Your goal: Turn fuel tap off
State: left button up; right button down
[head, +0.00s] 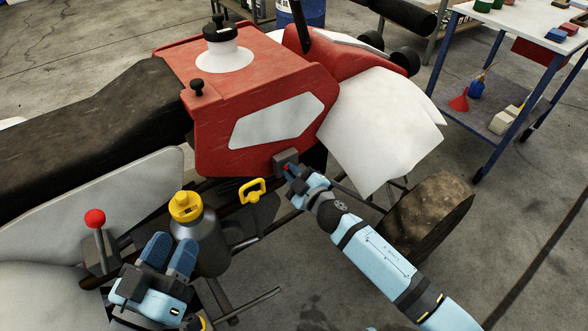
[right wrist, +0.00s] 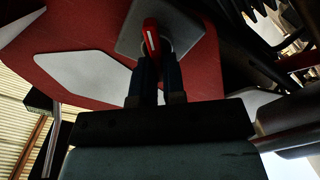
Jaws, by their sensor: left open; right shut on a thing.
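The fuel tap's small red lever (head: 287,167) sits on a grey plate (head: 283,157) below the red tank body (head: 255,110). In the right wrist view the lever (right wrist: 151,38) carries a pale stripe and points roughly up in the picture, tilted slightly. My right gripper (head: 295,172) is shut on the lever, its blue fingers (right wrist: 158,66) on either side of the lower part. My left gripper (head: 172,247) is open and empty, at the lower left beside a grey bottle with a yellow cap (head: 186,206).
A red-knobbed lever (head: 95,219) stands left of my left gripper. A yellow loop handle (head: 252,189) is between the bottle and the tap. A white fender (head: 375,130) and a wheel (head: 432,215) are right of the tap. A blue-framed cart (head: 490,95) stands at the right.

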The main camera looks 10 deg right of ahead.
jog(key=shift+s+a+f+n, duration=0.1)
jog(key=shift+f+n, duration=0.1)
jog(key=shift+n, duration=1.4)
jog(key=shift+a+f+n, duration=0.1)
jog(key=shift+f+n, duration=0.1)
jog(key=shift+n, duration=1.4)
jog(key=shift+s+a+f+n, duration=0.1)
jog(key=shift+f+n, duration=0.1)
jog(key=shift+n, duration=1.4)
jog(key=c, duration=1.2)
grip_release()
jog(key=shift+d, duration=0.1)
